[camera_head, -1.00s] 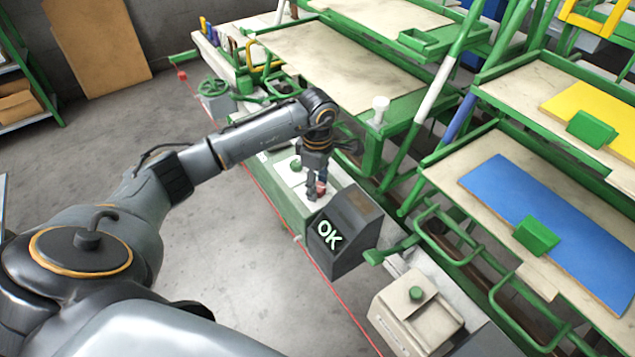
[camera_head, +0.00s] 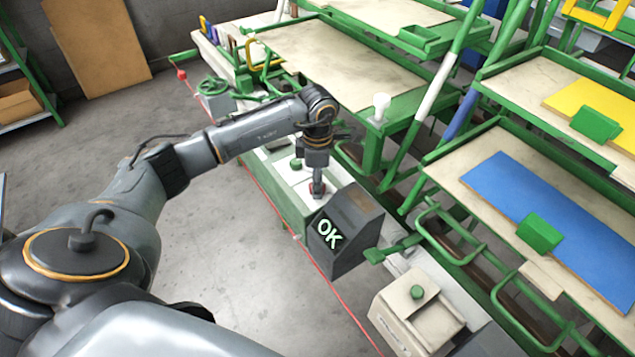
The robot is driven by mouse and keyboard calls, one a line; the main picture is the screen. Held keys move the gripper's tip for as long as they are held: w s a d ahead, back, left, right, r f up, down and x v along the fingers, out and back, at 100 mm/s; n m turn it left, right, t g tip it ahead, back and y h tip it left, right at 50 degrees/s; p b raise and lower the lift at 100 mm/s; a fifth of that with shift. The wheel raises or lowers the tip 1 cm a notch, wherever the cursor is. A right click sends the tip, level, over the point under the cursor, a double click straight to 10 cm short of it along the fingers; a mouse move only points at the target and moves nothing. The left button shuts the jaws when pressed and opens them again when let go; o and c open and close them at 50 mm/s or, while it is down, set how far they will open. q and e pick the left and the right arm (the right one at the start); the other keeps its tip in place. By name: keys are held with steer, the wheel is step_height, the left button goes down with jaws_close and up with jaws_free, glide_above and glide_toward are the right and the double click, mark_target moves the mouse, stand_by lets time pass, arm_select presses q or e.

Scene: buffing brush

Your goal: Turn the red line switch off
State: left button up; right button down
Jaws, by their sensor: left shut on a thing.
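The red switch (camera_head: 312,188) sits on the pale top of a green-sided box, just behind the dark display box. Only a little of its red shows around my fingers. My left gripper (camera_head: 318,190) points straight down over it, its fingers close together and shut on the switch. My right gripper is not in view.
The dark box (camera_head: 346,228) with a lit "OK" stands close in front of the gripper. A green knob (camera_head: 296,164) is just behind it. A beige box with a green button (camera_head: 417,292) stands nearer. Green-framed work tables (camera_head: 345,65) fill the right; open floor (camera_head: 225,255) lies left.

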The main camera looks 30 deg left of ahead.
arm_select(q)
steer(key=n, duration=0.3)
steer(key=shift+n, duration=0.4)
steer(key=n, duration=0.3)
steer(key=shift+n+b, duration=0.3)
steer(key=n, duration=0.5)
steer(key=shift+n, duration=0.4)
steer(key=o, duration=1.2)
steer(key=shift+c, duration=0.2)
step_height(320, 180, up, 12)
